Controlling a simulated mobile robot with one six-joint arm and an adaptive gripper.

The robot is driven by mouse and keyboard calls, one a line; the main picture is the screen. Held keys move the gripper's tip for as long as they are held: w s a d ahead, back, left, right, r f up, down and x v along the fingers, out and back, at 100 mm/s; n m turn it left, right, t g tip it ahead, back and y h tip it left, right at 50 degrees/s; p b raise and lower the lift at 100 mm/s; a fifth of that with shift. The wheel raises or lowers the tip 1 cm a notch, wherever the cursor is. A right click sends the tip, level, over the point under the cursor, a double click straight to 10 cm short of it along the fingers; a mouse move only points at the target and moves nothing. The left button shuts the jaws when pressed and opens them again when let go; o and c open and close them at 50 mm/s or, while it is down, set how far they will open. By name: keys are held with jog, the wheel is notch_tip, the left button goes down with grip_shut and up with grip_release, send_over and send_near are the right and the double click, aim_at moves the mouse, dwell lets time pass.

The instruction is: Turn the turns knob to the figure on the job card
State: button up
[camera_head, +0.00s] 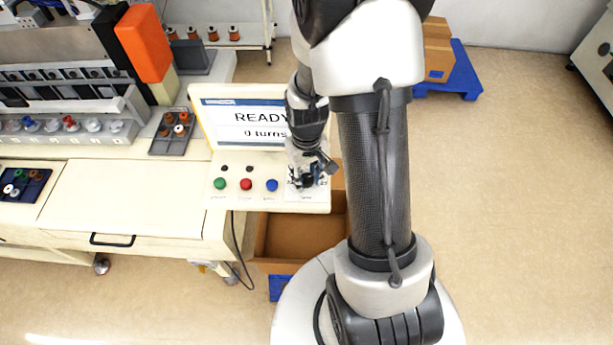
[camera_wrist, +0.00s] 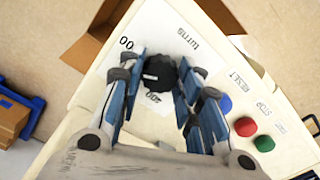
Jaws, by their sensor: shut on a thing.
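The turns knob (camera_wrist: 160,72) is a black, ribbed knob on the cream panel, with a white scale around it. In the wrist view my gripper (camera_wrist: 162,82) has its blue-padded fingers on either side of the knob, shut on it. The scale is mostly hidden by the fingers; "00" and the word "turns" show at its edge. In the head view my gripper (camera_head: 308,178) is at the right end of the panel and hides the knob. The screen (camera_head: 240,118) reads "READY" and "0 turns", partly covered by my arm. No job card can be made out.
Left of the knob in the head view are a blue button (camera_head: 271,185), a red button (camera_head: 246,184) and a green button (camera_head: 219,184). An open cardboard box (camera_head: 290,240) stands below the panel. A tray of spools (camera_head: 174,131) lies left of the screen.

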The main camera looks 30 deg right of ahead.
aim_at(306, 178)
jog(key=m+b, duration=0.1)
jog(key=m, duration=0.4)
jog(key=shift+m, duration=0.3)
dwell(0.4)
jog(key=o, duration=1)
jog(key=shift+o, duration=0.2)
notch_tip(306, 178, up, 12)
jog(key=shift+a+b, duration=0.1)
jog(key=shift+b, duration=0.3)
